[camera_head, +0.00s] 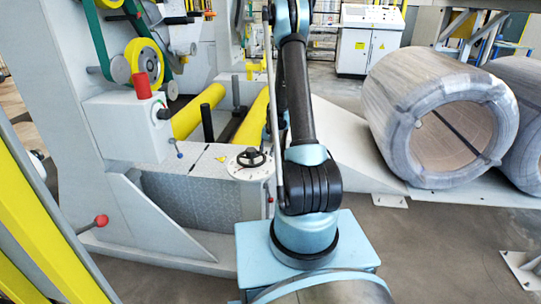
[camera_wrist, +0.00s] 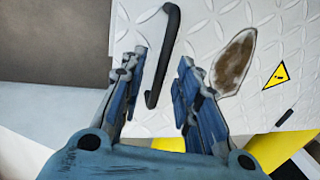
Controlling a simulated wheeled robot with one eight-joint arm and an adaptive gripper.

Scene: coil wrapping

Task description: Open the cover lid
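The cover lid (camera_wrist: 215,110) is a pale diamond-plate panel with a yellow warning triangle and a brown oval patch. Its black bar handle (camera_wrist: 166,50) stands near the panel's left part in the wrist view. My gripper (camera_wrist: 163,58) is open, with one finger on each side of the handle in the picture. I see a gap between each finger and the handle, and cannot tell how far above the lid the fingertips are. In the head view the lid (camera_head: 200,167) lies flat on the machine, and my arm hides most of the gripper.
A black handwheel (camera_head: 251,157) sits on the machine top beside the lid. Yellow rollers (camera_head: 199,112) lie behind it. A red-knobbed lever (camera_head: 101,220) juts out at the left. Wrapped coils (camera_head: 375,110) rest on a ramp at the right.

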